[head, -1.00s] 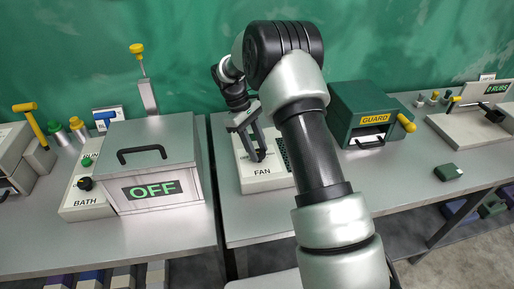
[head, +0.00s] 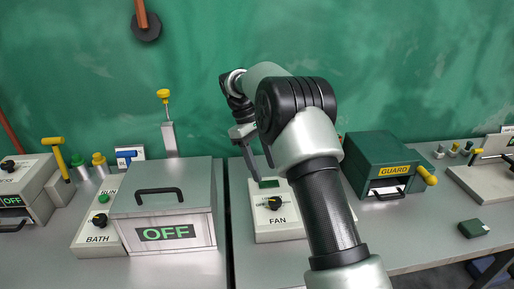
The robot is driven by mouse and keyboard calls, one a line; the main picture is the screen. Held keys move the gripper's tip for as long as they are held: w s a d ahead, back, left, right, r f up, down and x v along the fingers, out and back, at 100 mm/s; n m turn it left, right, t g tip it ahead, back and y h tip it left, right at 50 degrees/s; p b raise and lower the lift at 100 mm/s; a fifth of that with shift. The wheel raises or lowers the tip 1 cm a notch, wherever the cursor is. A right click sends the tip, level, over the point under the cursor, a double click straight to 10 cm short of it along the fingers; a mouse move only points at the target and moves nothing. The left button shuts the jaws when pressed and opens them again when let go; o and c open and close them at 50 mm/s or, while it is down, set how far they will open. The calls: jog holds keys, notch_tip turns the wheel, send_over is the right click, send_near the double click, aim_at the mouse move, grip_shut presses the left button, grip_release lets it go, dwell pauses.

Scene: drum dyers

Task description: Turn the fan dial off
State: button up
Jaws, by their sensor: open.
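The fan unit (head: 276,230) is a pale box labelled FAN on the bench, just right of the gap between the two benches. The dial's exact setting is too small to read. My gripper (head: 258,165) is open and above the rear of the fan unit, apart from the dial. My arm hides the unit's right side.
Left stands a metal bath box (head: 190,198) reading OFF, with a BATH panel (head: 88,228) and black knob beside it. Right of my arm is a green GUARD box (head: 378,160) with a yellow handle. A small green block (head: 474,228) lies on the right bench.

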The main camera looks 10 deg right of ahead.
jog(key=v, duration=0.6)
jog(key=shift+r+p, duration=0.2)
jog(key=shift+p, duration=0.2)
jog(key=shift+w, duration=0.1)
